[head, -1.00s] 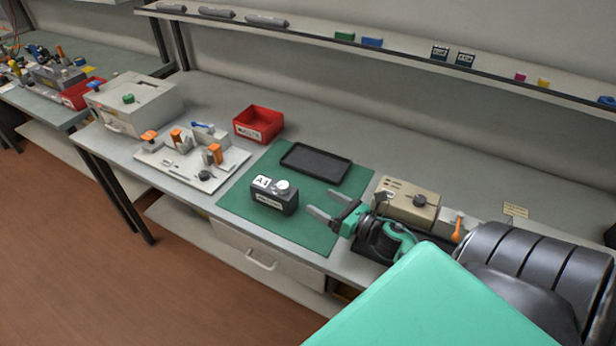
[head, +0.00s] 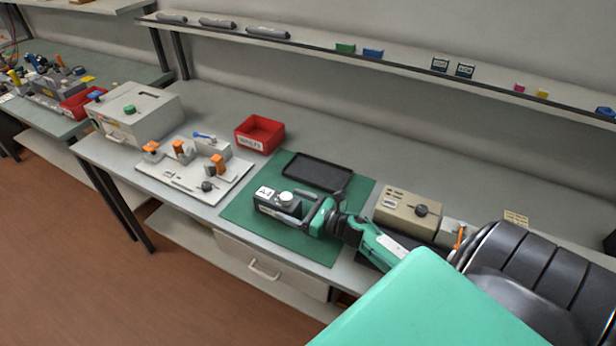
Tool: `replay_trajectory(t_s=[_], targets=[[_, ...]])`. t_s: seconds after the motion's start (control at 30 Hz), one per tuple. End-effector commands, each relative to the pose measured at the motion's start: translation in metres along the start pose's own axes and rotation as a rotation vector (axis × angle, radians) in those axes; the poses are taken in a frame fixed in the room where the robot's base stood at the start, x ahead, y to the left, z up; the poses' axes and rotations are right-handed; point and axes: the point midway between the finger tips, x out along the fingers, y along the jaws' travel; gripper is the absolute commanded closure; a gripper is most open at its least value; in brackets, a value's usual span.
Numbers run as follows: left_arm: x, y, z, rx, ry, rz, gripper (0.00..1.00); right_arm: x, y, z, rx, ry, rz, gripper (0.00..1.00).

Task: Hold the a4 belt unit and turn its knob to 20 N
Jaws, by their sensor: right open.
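The A4 belt unit (head: 264,199) is a dark grey box with a white A4 label and a pale round knob (head: 286,197) on top. It sits on the green mat (head: 240,215). My right gripper (head: 285,210) reaches it from the right, with its fingers along the unit's sides. The jaws are open, and part of the unit is hidden behind the gripper. I cannot tell whether the fingers touch it. The knob's setting is too small to read. My left gripper is not in view.
A black tray (head: 318,172) lies on the mat behind the unit. A beige box with a dark knob (head: 407,212) stands to the right, near my right arm. A white fixture board (head: 180,184), a red bin (head: 259,134) and a pale grey machine (head: 138,115) are to the left.

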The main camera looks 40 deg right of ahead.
Motion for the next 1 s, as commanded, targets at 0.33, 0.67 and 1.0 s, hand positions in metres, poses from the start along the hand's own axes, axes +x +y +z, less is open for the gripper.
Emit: replay_trajectory(t_s=[0.33, 0.67, 1.0], targets=[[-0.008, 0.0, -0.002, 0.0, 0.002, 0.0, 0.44, 0.023, 0.0, 0.0, 0.001, 0.0, 0.0, 0.2], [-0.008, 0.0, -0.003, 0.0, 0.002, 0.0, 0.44, 0.023, 0.0, -0.001, 0.001, 0.0, 0.0, 0.38], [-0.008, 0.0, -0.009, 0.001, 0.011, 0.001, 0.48, 0.023, 0.0, 0.0, 0.001, 0.0, -0.001, 0.83]])
